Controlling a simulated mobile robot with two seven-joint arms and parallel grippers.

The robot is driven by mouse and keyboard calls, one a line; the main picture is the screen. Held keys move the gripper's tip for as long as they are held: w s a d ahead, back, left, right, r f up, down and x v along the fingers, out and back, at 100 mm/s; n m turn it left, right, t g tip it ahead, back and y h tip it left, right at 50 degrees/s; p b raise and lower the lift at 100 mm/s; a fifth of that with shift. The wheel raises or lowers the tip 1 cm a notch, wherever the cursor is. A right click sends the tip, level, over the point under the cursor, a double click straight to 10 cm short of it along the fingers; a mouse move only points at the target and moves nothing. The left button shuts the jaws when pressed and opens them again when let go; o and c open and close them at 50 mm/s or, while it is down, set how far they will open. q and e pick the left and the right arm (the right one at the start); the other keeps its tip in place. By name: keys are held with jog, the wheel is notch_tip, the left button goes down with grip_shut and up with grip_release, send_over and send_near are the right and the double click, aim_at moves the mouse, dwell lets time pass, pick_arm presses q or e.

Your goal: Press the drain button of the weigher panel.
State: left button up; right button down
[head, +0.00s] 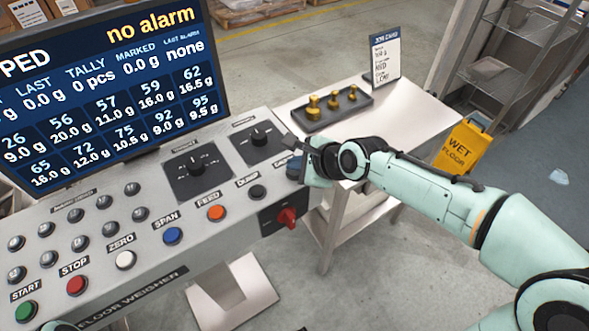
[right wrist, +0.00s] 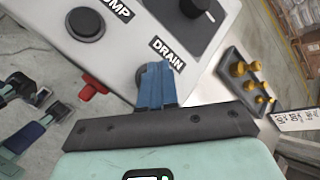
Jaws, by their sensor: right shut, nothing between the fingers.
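The weigher panel (head: 135,240) is a grey sloped console with a row of labelled buttons. The DRAIN label (right wrist: 167,52) reads clearly in the right wrist view. The drain button (right wrist: 141,75) shows there only as a dark edge, mostly hidden behind the blue fingers. My right gripper (head: 294,168) is shut and empty, its fingertips at the drain button at the panel's right end. In the right wrist view its fingers (right wrist: 155,86) overlap the button; I cannot tell whether they touch it. Parts of my left gripper (right wrist: 38,108) seem to show at that view's left edge, jaw state unclear.
The black DUMP button (head: 257,192) and orange FEED button (head: 216,213) lie left of the drain button. A red rotary switch (head: 287,217) sits on the front face below. A side table (head: 405,125) holds a tray of brass weights (head: 333,108) and a job card (head: 385,60).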

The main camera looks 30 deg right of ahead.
aim_at(297, 174)
pick_arm(q)
jog(key=shift+f, duration=0.2)
pick_arm(e)
jog(key=shift+f, duration=0.3)
pick_arm(q)
jog(key=shift+r, duration=0.15)
pick_arm(e)
jog(key=shift+r, duration=0.15)
pick_arm(q)
jog(key=shift+w+r+p, duration=0.25)
jog(key=shift+r+p, duration=0.45)
pick_arm(e)
jog(key=shift+r, duration=0.75)
jog(key=shift+r+p, duration=0.55)
jog(key=shift+r, duration=0.1)
notch_tip(297, 174, up, 4)
jog(key=p, duration=0.3)
jog(key=shift+f, duration=0.1)
pick_arm(q)
jog(key=r, duration=0.1)
jog(key=w+r, duration=0.1)
jog(key=r, duration=0.1)
jog(key=w+r, duration=0.1)
jog(key=shift+r, duration=0.3)
pick_arm(e)
jog(key=shift+f, duration=0.1)
pick_arm(q)
jog(key=shift+s, duration=0.1)
